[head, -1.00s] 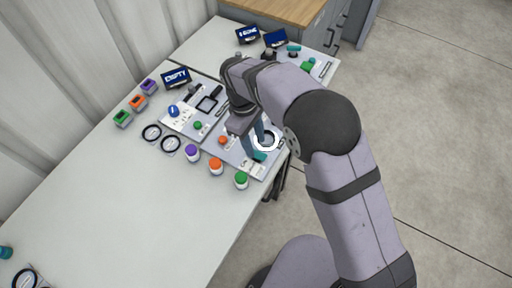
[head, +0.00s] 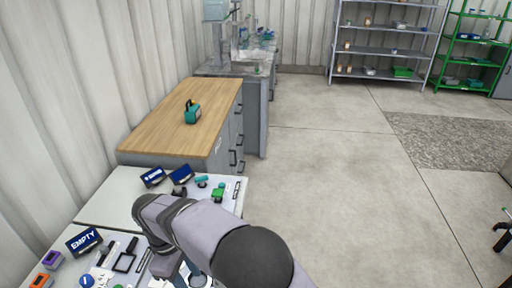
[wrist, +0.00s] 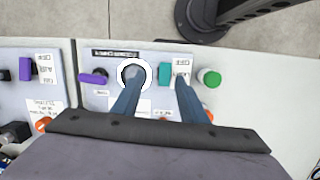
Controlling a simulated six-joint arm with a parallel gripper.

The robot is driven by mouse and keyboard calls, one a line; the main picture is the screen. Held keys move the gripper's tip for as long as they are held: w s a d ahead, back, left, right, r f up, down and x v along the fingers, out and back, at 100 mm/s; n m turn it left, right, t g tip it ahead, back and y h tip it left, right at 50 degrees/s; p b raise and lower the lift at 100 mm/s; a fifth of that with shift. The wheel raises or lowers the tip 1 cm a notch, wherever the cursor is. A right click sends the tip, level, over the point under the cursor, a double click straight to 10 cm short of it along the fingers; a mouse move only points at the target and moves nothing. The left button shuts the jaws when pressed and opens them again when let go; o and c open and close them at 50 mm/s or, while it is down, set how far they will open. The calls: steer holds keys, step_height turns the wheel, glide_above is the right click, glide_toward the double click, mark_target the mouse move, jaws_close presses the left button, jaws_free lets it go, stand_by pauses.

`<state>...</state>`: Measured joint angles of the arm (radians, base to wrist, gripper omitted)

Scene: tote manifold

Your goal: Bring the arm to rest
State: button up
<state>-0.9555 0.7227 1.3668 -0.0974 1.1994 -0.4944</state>
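My arm reaches over the table from the bottom of the head view, its lower links cut off by the frame edge. In the wrist view my gripper (wrist: 157,82) shows two blue-grey fingers standing apart with no object visibly held between them. They point over a light panel (wrist: 100,100). The left fingertip overlaps a white ring (wrist: 133,73) in the picture, and a teal handle (wrist: 165,73) appears between the tips. I cannot tell whether the fingers touch the panel. A green knob (wrist: 209,77) lies right of the fingers, a purple handle (wrist: 93,77) to the left.
Two dark-blue signs stand behind. A wood-topped cabinet (head: 185,115) holds a teal object (head: 192,113). The floor to the right is largely open.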

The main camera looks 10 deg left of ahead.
steer(key=w+d+r+m, duration=0.1)
steer(key=w+d+m, duration=0.1)
steer(key=d, duration=0.4)
steer(key=w+d+r+m, duration=0.1)
steer(key=w+d+m, duration=0.15)
steer(key=d, duration=0.35)
steer(key=s+d+m, duration=0.3)
steer(key=d+m, duration=0.1)
steer(key=d, duration=0.4)
steer(key=s+d+m+y, duration=0.1)
steer(key=s+d+m, duration=0.3)
steer(key=d, duration=0.4)
steer(key=s+d+m+y, duration=0.1)
steer(key=s+d+m, duration=0.3)
steer(key=d, duration=0.5)
steer(key=shift+s+f+m, duration=0.15)
steer(key=shift+f+m, duration=0.2)
steer(key=shift+f, duration=0.1)
steer(key=shift+o, duration=0.2)
